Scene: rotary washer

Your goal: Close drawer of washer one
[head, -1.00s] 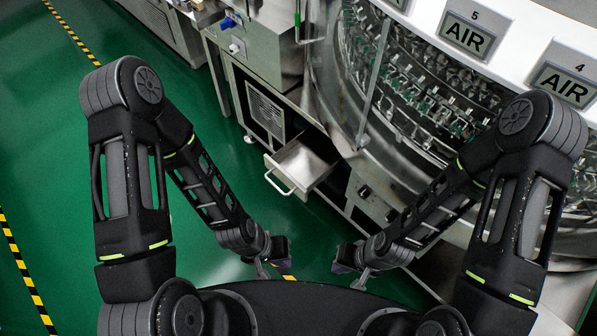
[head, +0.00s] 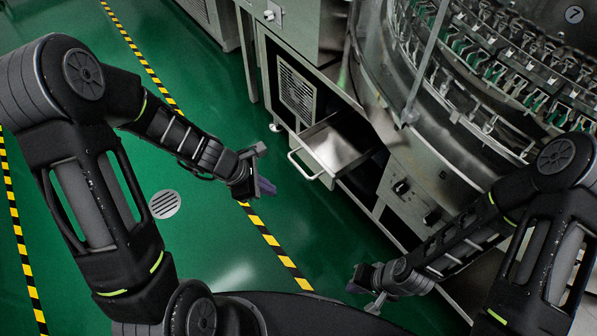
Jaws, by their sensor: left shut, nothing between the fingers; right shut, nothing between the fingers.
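The washer's drawer (head: 345,147) is a shallow metal tray pulled out from the low front of the machine. Its pale bar handle (head: 306,165) faces left towards the open floor. My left gripper (head: 264,187) is shut and empty, a little to the left of the handle and apart from it. My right gripper (head: 364,291) is shut and empty, low in the picture, well below the drawer and apart from it.
The round rotary washer (head: 470,110) with rows of metal clips fills the right. A vented panel (head: 297,92) and cabinet stand behind the drawer. A control box (head: 405,186) with knobs sits right of it. Green floor (head: 215,240) with striped tape is clear at left.

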